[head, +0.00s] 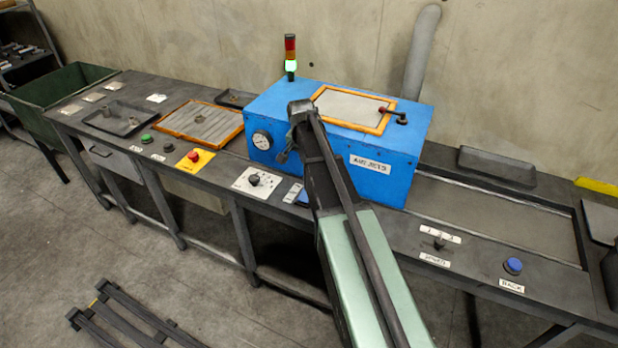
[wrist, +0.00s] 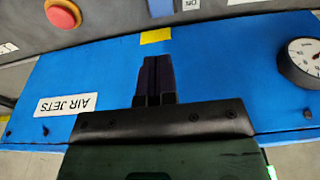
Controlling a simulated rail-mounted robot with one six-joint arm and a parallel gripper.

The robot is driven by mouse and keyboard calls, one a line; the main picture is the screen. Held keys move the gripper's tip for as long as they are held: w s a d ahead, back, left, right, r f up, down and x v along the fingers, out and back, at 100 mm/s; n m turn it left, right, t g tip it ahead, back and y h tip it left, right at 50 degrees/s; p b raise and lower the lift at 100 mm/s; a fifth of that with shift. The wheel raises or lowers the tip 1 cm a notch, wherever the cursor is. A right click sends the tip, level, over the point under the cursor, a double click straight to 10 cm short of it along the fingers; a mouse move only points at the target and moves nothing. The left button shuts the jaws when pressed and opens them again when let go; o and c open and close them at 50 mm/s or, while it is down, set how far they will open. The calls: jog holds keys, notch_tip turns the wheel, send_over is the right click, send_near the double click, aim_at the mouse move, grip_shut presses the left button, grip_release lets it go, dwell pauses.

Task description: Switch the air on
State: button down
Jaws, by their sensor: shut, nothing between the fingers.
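The blue box (head: 395,150) stands on the bench with an "AIR JETS" label (head: 370,164) on its front. The label also shows upside down in the wrist view (wrist: 67,104). A small plate marked "ON" (wrist: 190,5) is at the top edge of the wrist view, partly cut off. A plate (head: 293,193) lies on the bench in front of the box, left of my arm; its print is too small to read. My gripper (wrist: 157,58) is shut and empty, over the blue box's front. My arm hides part of the front and bench.
A round gauge (head: 262,140) is left on the box front. A black knob (head: 253,180) is on a white plate; a red button (head: 193,157) on yellow is further left. A red button (wrist: 62,13) shows in the wrist view. A blue button (head: 513,266) is at right.

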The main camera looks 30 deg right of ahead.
jog(key=shift+f, duration=0.1)
jog(key=f+b, duration=0.4)
jog(key=w+d+f+b, duration=0.1)
jog(key=f+b, duration=0.8)
jog(key=b, duration=0.1)
jog(key=shift+w+d+f, duration=0.15)
jog(key=shift+d+f, duration=0.15)
jog(key=shift+f, duration=0.05)
